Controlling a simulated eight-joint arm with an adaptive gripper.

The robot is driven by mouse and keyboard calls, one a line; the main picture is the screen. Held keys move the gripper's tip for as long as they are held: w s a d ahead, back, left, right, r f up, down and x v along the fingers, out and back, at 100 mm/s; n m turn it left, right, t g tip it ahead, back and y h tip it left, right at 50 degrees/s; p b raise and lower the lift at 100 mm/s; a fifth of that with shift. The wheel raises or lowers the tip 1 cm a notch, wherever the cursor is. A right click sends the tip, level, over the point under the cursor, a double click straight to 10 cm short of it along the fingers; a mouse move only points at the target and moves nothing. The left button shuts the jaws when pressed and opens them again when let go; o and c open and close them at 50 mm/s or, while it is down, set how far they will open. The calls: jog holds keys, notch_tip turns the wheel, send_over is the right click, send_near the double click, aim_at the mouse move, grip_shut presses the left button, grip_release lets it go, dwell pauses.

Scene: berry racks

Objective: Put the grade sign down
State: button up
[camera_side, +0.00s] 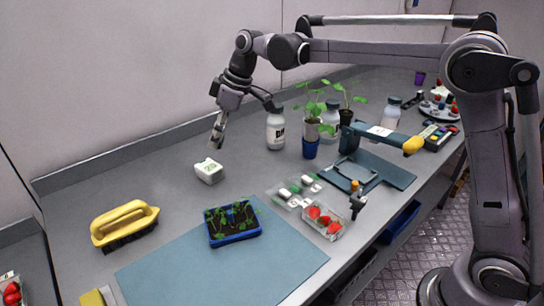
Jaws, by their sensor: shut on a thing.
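My gripper (217,145) points down from the arm's end and is shut on the sign. The grip itself is too small to see clearly. I cannot tell whether the sign's underside touches the bench.
A white bottle (276,131), potted plants and a blue cup (310,148) stand right. A strawberry punnet (323,233) is front right.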

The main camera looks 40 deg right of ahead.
aim_at(222, 137)
notch_tip(222, 137, down, 4)
jog(key=shift+w+r, duration=0.1)
jog(key=shift+r, duration=0.05)
jog(key=shift+a+f, duration=0.2)
jog(key=shift+f, duration=0.05)
jog(key=a+f, duration=0.2)
jog(key=a, duration=0.1)
jog(key=w+a+f, duration=0.1)
jog(key=a+f, duration=0.1)
jog(key=a, duration=0.2)
jog(key=a+f, duration=0.2)
jog(key=a, duration=0.2)
jog(key=shift+w+f, duration=0.35)
jog(key=shift+f, duration=2)
jog(key=shift+f, duration=0.15)
jog(key=o, duration=0.9)
jog(key=shift+o, duration=0.2)
